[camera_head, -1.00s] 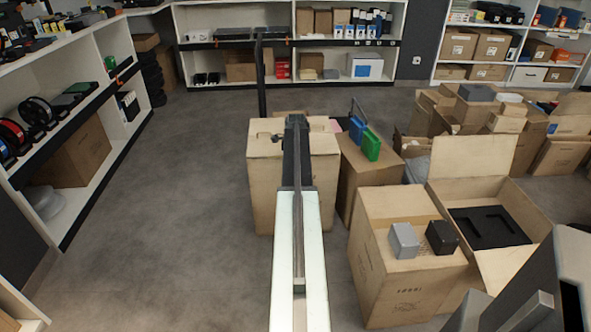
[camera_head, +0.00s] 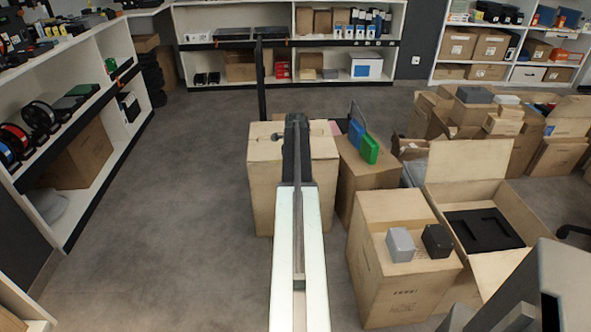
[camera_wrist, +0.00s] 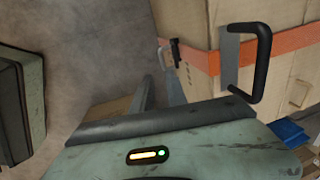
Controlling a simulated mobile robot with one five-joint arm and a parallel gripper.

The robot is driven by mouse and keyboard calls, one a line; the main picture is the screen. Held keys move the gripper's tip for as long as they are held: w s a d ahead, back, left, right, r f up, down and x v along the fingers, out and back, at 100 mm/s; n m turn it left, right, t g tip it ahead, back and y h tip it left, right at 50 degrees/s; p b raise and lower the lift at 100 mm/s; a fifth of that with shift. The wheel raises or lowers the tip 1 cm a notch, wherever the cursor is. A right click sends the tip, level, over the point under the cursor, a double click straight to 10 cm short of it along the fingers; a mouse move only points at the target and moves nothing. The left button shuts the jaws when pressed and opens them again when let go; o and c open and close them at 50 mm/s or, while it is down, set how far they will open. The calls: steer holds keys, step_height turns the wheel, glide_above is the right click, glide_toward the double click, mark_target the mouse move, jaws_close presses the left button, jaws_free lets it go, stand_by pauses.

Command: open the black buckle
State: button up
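In the wrist view an orange strap (camera_wrist: 284,42) runs around a cardboard carton (camera_wrist: 285,85). A small black piece (camera_wrist: 175,52) sits on the strap at the carton's left edge and looks like the black buckle; its detail is too small to tell whether it is closed. A larger black handle (camera_wrist: 264,65) stands out from the carton to its right. In the head view my arm reaches forward, and its dark end with my gripper (camera_head: 297,125) is over a tall carton (camera_head: 265,190). The fingers cannot be made out, and no hold on the buckle shows.
To the right stand a carton with blue and green items (camera_head: 369,149), a carton with two small boxes (camera_head: 400,290), and an open carton with black foam (camera_head: 520,205). Shelves (camera_head: 105,110) line the left. The floor (camera_head: 170,200) between them is clear.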

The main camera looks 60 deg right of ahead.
step_height(320, 180, up, 8)
steer(key=a+p, duration=0.1)
steer(key=p, duration=0.6)
steer(key=shift+s+f, duration=0.15)
steer(key=shift+s, duration=0.2)
steer(key=shift+c, duration=0.4)
